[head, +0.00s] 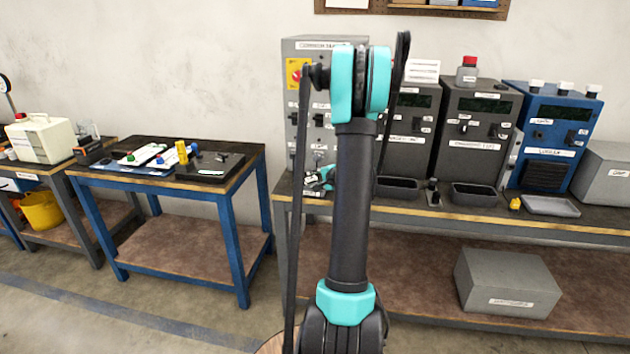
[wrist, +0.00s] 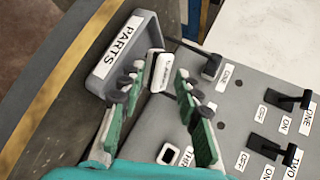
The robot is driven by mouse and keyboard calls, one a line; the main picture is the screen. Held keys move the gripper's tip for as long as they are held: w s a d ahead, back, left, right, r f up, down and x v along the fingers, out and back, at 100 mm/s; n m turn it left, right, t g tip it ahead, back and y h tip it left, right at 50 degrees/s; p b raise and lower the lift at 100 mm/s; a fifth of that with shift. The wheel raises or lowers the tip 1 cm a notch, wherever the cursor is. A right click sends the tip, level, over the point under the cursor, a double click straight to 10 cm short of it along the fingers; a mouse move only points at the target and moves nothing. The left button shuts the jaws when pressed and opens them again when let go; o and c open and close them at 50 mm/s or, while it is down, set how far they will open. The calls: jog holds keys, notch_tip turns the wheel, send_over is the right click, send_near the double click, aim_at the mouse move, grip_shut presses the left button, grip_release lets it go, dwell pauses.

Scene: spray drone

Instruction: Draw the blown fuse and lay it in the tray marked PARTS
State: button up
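A white block with a small label (wrist: 161,70), apparently the fuse, sits between the fingertips of my gripper (wrist: 160,76) in the wrist view. Narrow gaps seem to show on both sides of it, so the fingers look open around it. I cannot tell whether it is seated in something. The grey tray marked PARTS (wrist: 104,72) lies just left of it, with its end wall close behind. A white-rimmed dark square (wrist: 168,154) shows on the grey panel below. In the head view my gripper (head: 322,180) is partly hidden behind my arm.
In the head view, grey and blue cabinets (head: 553,133) stand along the bench at right. A blue-framed table (head: 228,225) stands at left, with open floor before it.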

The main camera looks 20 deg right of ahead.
jog(key=shift+o, duration=0.6)
jog(key=v, duration=1.2)
jog(key=shift+a, duration=0.1)
jog(key=s+a+f+n+g, duration=0.1)
jog(key=s+a+n, duration=0.15)
jog(key=a, duration=0.35)
jog(key=s+a+f+n+g, duration=0.1)
jog(key=s+a+n+g, duration=0.15)
jog(key=a, duration=0.45)
jog(key=s+a+f+n+g, duration=0.1)
jog(key=s+a+f+n, duration=0.1)
jog(key=s, duration=0.5)
jog(key=s+a+f+n+g+h, duration=0.1)
jog(key=s+a+f+n+g, duration=0.1)
jog(key=s+a+n, duration=0.3)
jog(key=s+a+f+n+g+h, duration=0.1)
jog(key=s+a+f+n, duration=0.2)
jog(key=s, duration=0.7)
jog(key=shift+a+f+n, duration=0.2)
jog(key=shift+a+n, duration=0.3)
jog(key=shift+a, duration=0.05)
